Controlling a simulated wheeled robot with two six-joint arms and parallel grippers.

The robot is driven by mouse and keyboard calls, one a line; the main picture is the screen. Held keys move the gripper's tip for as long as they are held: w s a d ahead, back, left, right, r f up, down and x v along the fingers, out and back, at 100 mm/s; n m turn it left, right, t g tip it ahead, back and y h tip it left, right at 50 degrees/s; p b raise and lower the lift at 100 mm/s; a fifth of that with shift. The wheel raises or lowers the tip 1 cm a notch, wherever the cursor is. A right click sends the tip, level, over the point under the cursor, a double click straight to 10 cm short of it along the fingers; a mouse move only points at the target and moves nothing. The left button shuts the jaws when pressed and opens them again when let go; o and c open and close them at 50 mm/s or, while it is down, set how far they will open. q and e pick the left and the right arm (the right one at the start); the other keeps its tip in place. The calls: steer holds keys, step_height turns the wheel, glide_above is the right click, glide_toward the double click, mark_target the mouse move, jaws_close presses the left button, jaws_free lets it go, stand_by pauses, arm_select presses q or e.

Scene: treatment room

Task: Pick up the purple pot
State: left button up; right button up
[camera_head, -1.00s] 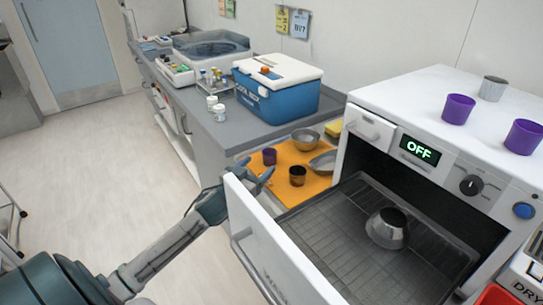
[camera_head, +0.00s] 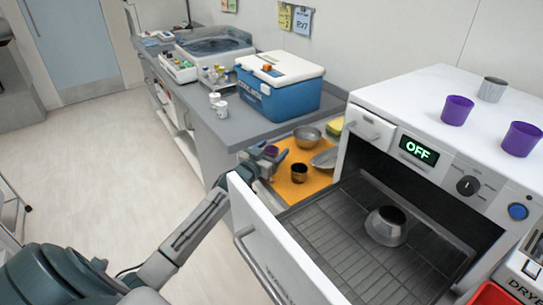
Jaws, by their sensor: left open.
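A small purple pot (camera_head: 271,150) stands on the orange mat (camera_head: 318,182), partly hidden by my left gripper (camera_head: 267,158). The left gripper is open, with its fingers at the pot. I cannot tell whether they touch it. Two more purple pots stand on top of the white oven, one nearer the middle (camera_head: 457,110) and one at the right edge (camera_head: 522,139). My right gripper is not in view.
The oven's lowered white door (camera_head: 262,235) stands close to my left arm. A dark pot (camera_head: 299,172), metal bowl (camera_head: 307,137) and metal dish (camera_head: 325,158) share the mat. A metal pot (camera_head: 387,225) sits on the oven rack. A blue cooler (camera_head: 278,95) stands behind.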

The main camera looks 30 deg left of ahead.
arm_select(q)
steer(key=c, duration=1)
steer(key=shift+c, duration=0.2)
step_height(320, 180, up, 9)
steer(key=b, duration=0.1)
steer(key=s+f+p, duration=0.1)
steer(key=s+a+f+p, duration=0.1)
steer(key=f+p, duration=0.1)
steer(key=s+f+p, duration=0.1)
steer(key=p, duration=0.1)
steer(key=shift+s+a+f, duration=0.25)
steer(key=shift+s, duration=0.05)
steer(key=shift+f, duration=2.1)
